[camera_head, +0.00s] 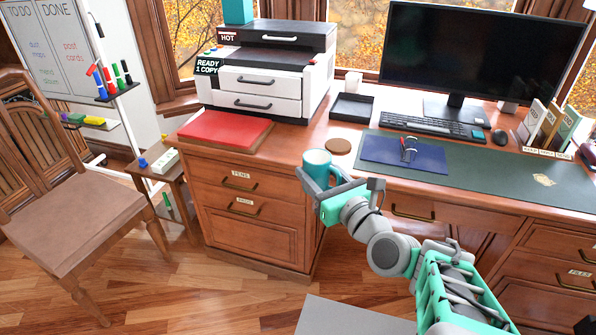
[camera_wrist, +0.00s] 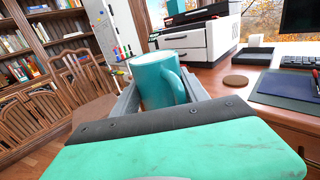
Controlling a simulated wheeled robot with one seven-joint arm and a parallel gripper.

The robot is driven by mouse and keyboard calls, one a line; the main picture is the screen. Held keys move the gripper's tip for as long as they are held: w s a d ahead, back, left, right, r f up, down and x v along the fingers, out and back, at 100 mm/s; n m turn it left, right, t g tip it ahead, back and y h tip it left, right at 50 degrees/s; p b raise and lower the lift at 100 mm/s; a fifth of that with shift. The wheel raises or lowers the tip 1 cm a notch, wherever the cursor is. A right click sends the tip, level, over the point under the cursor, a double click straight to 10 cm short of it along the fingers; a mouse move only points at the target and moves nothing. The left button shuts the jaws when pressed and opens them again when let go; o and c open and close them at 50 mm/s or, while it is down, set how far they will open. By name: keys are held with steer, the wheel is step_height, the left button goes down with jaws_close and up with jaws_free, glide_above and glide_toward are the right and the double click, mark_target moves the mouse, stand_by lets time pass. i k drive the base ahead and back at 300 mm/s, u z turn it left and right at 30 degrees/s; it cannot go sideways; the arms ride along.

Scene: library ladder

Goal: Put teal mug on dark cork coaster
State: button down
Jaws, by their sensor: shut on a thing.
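The teal mug (camera_head: 317,167) is upright between the fingers of my gripper (camera_head: 327,181), near the front edge of the desk. The wrist view shows the mug (camera_wrist: 158,82) with a pale inside and its handle toward the right, and my gripper (camera_wrist: 160,100) shut on it. The round brown cork coaster (camera_head: 341,146) lies on the desk a little behind and to the right of the mug. Nothing stands on it. It also shows in the wrist view (camera_wrist: 236,80), to the right of the mug and apart from it.
A blue folder (camera_head: 390,155) with pens lies right of the coaster on a green desk mat (camera_head: 470,171). A black tray (camera_head: 352,107) is behind the coaster. A red folder (camera_head: 225,131) and a printer (camera_head: 265,85) are to the left. A monitor (camera_head: 480,50) stands at the back.

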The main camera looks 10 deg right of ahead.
mark_target(340, 147)
steer(key=u, duration=1.15)
steer(key=i, duration=1.7)
steer(key=z, duration=1.1)
